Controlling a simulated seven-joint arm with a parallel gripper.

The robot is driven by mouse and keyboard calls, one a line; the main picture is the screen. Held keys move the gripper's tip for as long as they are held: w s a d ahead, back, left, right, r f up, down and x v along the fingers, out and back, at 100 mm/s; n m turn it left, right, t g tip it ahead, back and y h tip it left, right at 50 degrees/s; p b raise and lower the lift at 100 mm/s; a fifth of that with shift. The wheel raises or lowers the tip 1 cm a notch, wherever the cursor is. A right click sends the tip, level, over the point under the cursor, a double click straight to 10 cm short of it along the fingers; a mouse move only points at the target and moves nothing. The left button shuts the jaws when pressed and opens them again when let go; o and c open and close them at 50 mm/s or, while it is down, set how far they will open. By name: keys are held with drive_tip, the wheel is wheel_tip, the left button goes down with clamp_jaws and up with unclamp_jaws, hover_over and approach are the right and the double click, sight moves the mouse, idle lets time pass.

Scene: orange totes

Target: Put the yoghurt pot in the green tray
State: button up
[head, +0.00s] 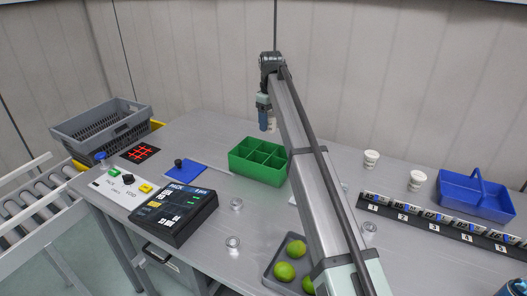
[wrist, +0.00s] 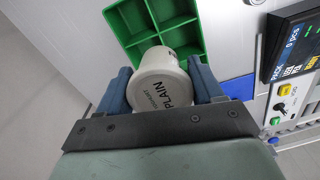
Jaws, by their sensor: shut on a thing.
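My gripper (head: 265,119) is shut on the yoghurt pot (wrist: 166,92), a whitish pot whose lid reads "PLAIN" in the wrist view. Its blue fingers lie on either side of the pot there. In the head view the gripper hangs above the table, over the back of the green tray, and the pot is mostly hidden. The green tray (head: 243,164) is divided into several compartments; the ones I can see look empty. In the wrist view the tray (wrist: 193,30) lies beyond the pot, which covers part of it. I cannot tell the height between them.
Limes lie in a grey tray (head: 268,277). A black console (head: 173,212) and blue pad (head: 185,171) are left of the green tray.

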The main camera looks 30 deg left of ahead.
drive_tip(key=shift+f, duration=4.95)
drive_tip(key=shift+f, duration=0.15)
drive_tip(key=o, duration=1.1)
drive_tip(key=shift+o, duration=0.2)
wheel_tip(320, 180, up, 12)
drive_tip(key=shift+r, duration=0.15)
